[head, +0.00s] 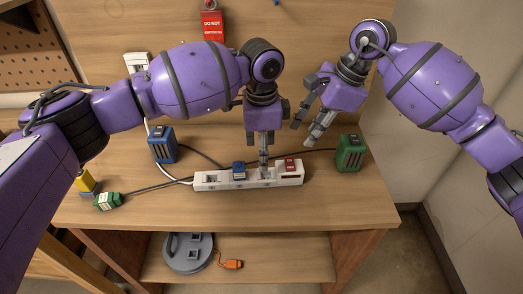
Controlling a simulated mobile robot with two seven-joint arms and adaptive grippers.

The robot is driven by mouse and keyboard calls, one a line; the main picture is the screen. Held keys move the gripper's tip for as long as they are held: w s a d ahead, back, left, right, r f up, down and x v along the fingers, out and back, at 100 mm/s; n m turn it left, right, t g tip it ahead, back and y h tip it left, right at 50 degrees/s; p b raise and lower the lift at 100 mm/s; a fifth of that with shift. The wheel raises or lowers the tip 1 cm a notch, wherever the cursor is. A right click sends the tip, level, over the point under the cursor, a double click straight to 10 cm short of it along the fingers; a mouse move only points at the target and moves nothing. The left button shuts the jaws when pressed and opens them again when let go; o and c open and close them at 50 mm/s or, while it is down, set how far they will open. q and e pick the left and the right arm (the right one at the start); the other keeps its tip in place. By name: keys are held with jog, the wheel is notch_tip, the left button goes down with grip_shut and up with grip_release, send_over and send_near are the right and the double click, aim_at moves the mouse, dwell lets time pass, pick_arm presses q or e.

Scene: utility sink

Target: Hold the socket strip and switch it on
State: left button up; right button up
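The white socket strip (217,183) lies across the middle of the wooden worktop. A blue plug (239,172) sits in it, and a red switch (290,164) is near its right end. My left gripper (264,172) points straight down at the strip, between the blue plug and the red switch. Its fingers show edge-on, so I cannot tell whether they grip the strip. My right gripper (307,132) is open and empty, with its fingers apart, above the worktop behind the strip's right end. The switch's on or off position is too small to tell.
A blue block-like device (162,146) stands back left and a green one (350,154) at right. A green plug (108,201) and a yellow item (86,183) lie at left. Cables run behind the strip. A red tag (212,22) hangs on the wall. The worktop's front is clear.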

aim_at(261, 173)
pick_arm(q)
jog(key=f, duration=0.8)
jog(key=shift+s+f, duration=0.15)
jog(key=shift+s, duration=0.15)
